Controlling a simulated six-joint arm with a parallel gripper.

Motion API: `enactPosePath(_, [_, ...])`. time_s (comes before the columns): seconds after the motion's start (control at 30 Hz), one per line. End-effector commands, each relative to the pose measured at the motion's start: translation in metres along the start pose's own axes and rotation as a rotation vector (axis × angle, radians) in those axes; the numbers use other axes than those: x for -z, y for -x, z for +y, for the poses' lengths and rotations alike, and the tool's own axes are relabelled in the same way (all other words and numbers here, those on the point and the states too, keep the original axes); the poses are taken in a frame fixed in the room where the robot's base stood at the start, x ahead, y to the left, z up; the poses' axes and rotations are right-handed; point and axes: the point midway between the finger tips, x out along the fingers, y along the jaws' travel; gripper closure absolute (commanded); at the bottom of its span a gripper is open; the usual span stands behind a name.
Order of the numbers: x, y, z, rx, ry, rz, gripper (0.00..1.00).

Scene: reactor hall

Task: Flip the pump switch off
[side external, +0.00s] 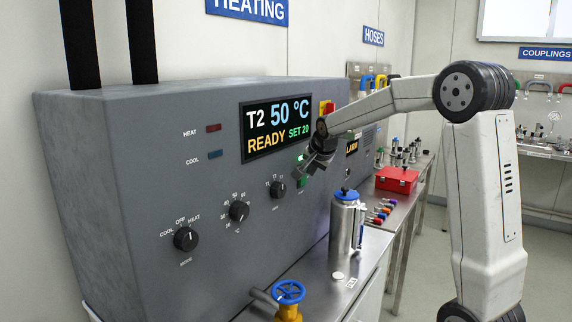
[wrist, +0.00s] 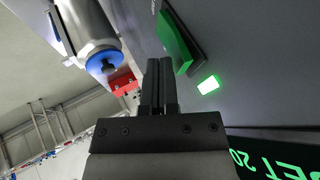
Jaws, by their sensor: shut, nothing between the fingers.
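A green rocker switch (wrist: 174,42) in a dark frame sits on the grey panel in the wrist view; it looks tilted. A lit green indicator (wrist: 208,85) is beside it. In the side view the switch (side external: 302,181) is a small green patch, partly hidden by my gripper (side external: 298,173). My gripper is shut and empty, close to the panel at the switch. In the wrist view its fingertips (wrist: 160,66) are near the switch's lower left; I cannot tell whether they touch it.
The panel display (side external: 270,128) reads "T2 50 °C READY SET 20". A steel canister (side external: 346,226) with a blue top stands on the bench below. A blue valve wheel (side external: 288,291) is at the front, and a red box (side external: 397,179) lies behind. Knobs (side external: 239,211) are left of my gripper.

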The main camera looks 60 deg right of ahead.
Motion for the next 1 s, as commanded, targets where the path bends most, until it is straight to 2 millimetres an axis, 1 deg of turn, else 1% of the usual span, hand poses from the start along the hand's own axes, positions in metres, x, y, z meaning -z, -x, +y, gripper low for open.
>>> enactPosePath(0.27, [0.0,0.0,0.0,0.0,0.0,0.0,1.0])
enactPosePath(0.43, [0.001,-0.002,-0.008,0.001,0.001,0.0,1.0])
enactPosePath(0.67, [0.001,-0.002,-0.006,0.0,0.0,0.0,1.0])
enactPosePath(1.0, [0.005,0.005,-0.01,0.0,0.0,0.0,1.0])
